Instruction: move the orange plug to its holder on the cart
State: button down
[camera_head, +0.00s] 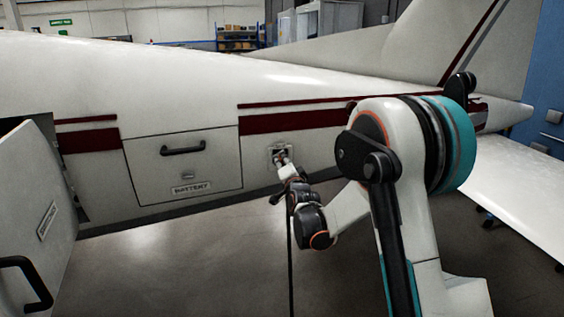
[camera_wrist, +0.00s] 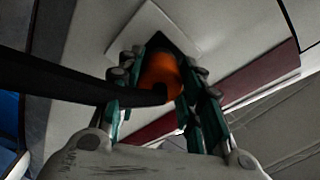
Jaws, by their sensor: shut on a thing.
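The orange plug (camera_wrist: 161,76) is between the two fingers of my gripper (camera_wrist: 158,85) in the wrist view. My gripper is shut on it. The plug's far end is at a dark opening in a pale square socket plate (camera_wrist: 128,32) on the aircraft's side; I cannot tell how deep it sits. In the head view my gripper (camera_head: 286,170) is at the socket plate (camera_head: 282,152), and the plug is mostly hidden there. A black cable (camera_wrist: 60,82) runs from the plug and hangs to the floor in the head view. The cart and holder are not in view.
The white aircraft body (camera_head: 200,90) fills the middle, with a closed battery panel (camera_head: 183,170) left of the socket. An open door (camera_head: 38,220) with a black handle stands at lower left. A wing (camera_head: 520,180) lies at right. The floor (camera_head: 190,260) below is clear.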

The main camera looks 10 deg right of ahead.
jog(key=shift+s, duration=0.15)
jog(key=shift+s, duration=0.3)
jog(key=shift+s, duration=0.25)
jog(key=shift+s, duration=1.4)
